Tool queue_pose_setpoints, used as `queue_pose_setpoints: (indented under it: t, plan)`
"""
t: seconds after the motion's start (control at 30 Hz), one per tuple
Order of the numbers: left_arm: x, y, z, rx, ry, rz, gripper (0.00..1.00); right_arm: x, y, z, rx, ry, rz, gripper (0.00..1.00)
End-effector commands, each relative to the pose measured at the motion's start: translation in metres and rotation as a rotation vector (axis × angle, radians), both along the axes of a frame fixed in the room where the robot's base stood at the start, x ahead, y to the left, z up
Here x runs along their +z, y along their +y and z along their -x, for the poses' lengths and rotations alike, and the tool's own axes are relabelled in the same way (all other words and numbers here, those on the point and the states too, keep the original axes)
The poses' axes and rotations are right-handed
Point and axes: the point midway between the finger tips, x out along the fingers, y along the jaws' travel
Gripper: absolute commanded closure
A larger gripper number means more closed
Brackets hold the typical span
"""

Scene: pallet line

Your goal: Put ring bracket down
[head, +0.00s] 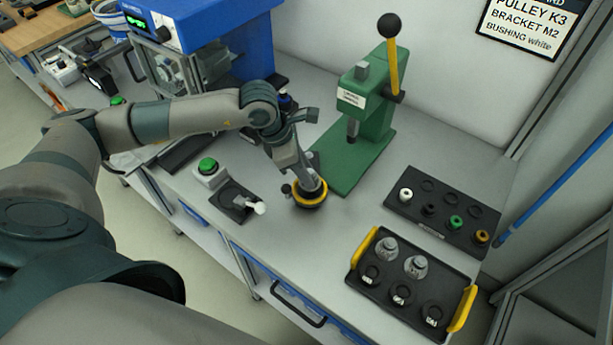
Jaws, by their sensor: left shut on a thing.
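My left gripper (309,183) points down over a round black fixture with a yellow ring (311,201) on the bench. It is shut on a grey part, which I take to be the ring bracket; fingers and wrist hide most of it. The fingertips are at the yellow ring, and I cannot tell whether the part touches the fixture. A black tray with yellow handles (382,301) at the right holds two grey metal parts (386,249) in its back row and dark labelled places in front. My right gripper is not in view.
A green lever press (366,150) stands close behind the fixture. A green button box (209,173) and a black pad with a white-tipped piece (232,203) are left of it. A black bushing board (443,234) lies at the right. The bench between fixture and tray is clear.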

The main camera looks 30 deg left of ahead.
Motion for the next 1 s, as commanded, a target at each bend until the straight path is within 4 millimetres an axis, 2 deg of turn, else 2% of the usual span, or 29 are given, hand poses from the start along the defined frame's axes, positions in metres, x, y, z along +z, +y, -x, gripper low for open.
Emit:
queue_pose_setpoints:
  t: [0.03, 0.2, 0.7, 0.73, 0.77, 0.8, 1.0]
  plan:
    - [-0.003, 0.0, 0.001, 0.0, 0.003, 0.0, 0.96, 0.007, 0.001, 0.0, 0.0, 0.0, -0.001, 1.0]
    - [-0.022, 0.0, 0.0, 0.001, 0.001, 0.001, 0.96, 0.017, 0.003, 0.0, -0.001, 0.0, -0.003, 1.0]
    - [-0.032, 0.0, 0.0, -0.001, -0.001, 0.001, 0.96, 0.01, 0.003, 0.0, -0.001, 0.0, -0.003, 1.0]
    - [-0.03, 0.0, 0.0, 0.0, 0.0, 0.0, 0.64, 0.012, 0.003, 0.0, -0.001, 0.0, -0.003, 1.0]
    - [-0.03, 0.0, 0.0, 0.0, 0.0, 0.0, 0.56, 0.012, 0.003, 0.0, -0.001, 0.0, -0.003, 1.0]
    - [-0.03, 0.0, 0.0, 0.0, 0.0, 0.0, 0.52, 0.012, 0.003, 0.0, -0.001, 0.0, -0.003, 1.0]
    - [-0.03, 0.0, 0.0, 0.0, 0.0, 0.0, 0.52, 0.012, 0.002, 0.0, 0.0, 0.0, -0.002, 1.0]
